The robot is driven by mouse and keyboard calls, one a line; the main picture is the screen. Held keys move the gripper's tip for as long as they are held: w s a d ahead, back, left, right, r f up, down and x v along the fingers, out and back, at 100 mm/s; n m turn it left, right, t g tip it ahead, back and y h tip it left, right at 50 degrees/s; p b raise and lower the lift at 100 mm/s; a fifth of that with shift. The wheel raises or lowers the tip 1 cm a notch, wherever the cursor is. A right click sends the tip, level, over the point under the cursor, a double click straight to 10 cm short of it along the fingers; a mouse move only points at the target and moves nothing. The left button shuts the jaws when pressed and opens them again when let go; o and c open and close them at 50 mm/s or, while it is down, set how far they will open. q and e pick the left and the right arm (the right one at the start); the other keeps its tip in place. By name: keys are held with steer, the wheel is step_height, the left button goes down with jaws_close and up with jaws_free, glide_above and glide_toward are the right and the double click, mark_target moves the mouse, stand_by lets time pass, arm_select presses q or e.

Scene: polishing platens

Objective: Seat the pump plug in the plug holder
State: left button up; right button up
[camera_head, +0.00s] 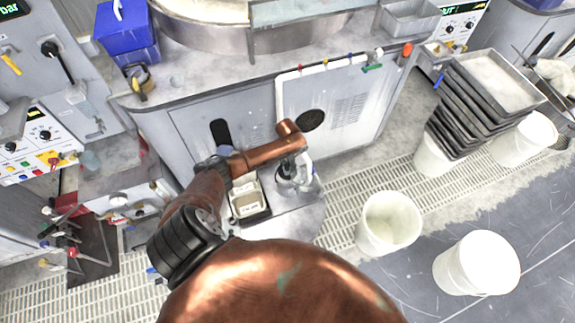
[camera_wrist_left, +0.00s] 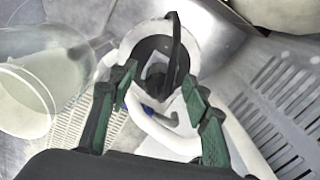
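My left gripper (camera_wrist_left: 160,95) shows in the left wrist view with its two green-padded fingers spread apart. Beyond and between them is a white rounded body (camera_wrist_left: 132,42) with a dark round opening and a black loop across it. A white curved tube-like part (camera_wrist_left: 165,138) passes between the fingers; contact with the pads cannot be told. In the head view my left arm reaches over the small grey stand, and the gripper is small beside a white and grey object (camera_head: 309,182). I cannot tell the pump plug from the plug holder. My right gripper is not in view.
A dark tray with pale contents (camera_head: 248,217) sits on the stand left of the gripper. White buckets (camera_head: 390,222) stand on the floor to the right, near stacked dark trays (camera_head: 470,105). A grey cabinet (camera_head: 190,130) rises behind. A translucent vessel (camera_wrist_left: 40,95) shows in the wrist view.

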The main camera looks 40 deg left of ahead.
mark_target(288, 165)
arm_select(q)
step_height(288, 165, up, 12)
stand_by(0.7)
steer(key=shift+d, duration=0.1)
stand_by(0.4)
